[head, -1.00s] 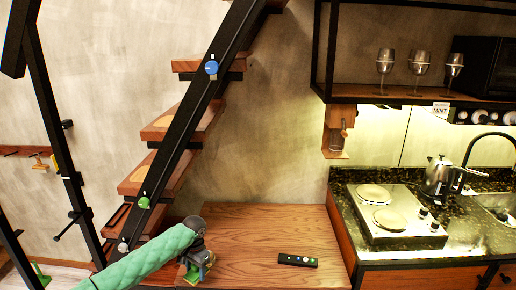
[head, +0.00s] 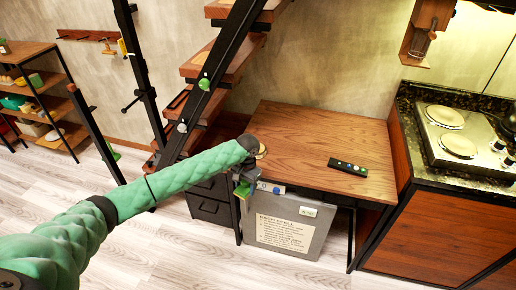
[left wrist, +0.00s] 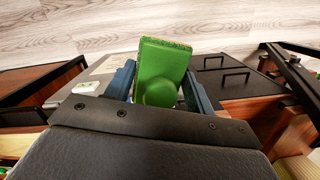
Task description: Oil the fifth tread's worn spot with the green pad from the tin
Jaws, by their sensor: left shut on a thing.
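My left gripper (head: 243,192) is shut on the green pad, just off the front left edge of the wooden table. In the left wrist view the green pad (left wrist: 160,72) is a block with a rounded knob, held between the blue-grey fingers (left wrist: 157,90). The staircase treads show in the head view: a middle tread (head: 224,62) with a pale patch at its left end, and an upper tread (head: 245,10). I cannot tell which is the fifth. A small round tan thing (head: 262,151), perhaps the tin, is mostly hidden behind my left wrist. My right gripper is not in view.
The black stair stringer (head: 222,62) with a green knob (head: 204,84) crosses before the treads. Floor at the front is clear.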

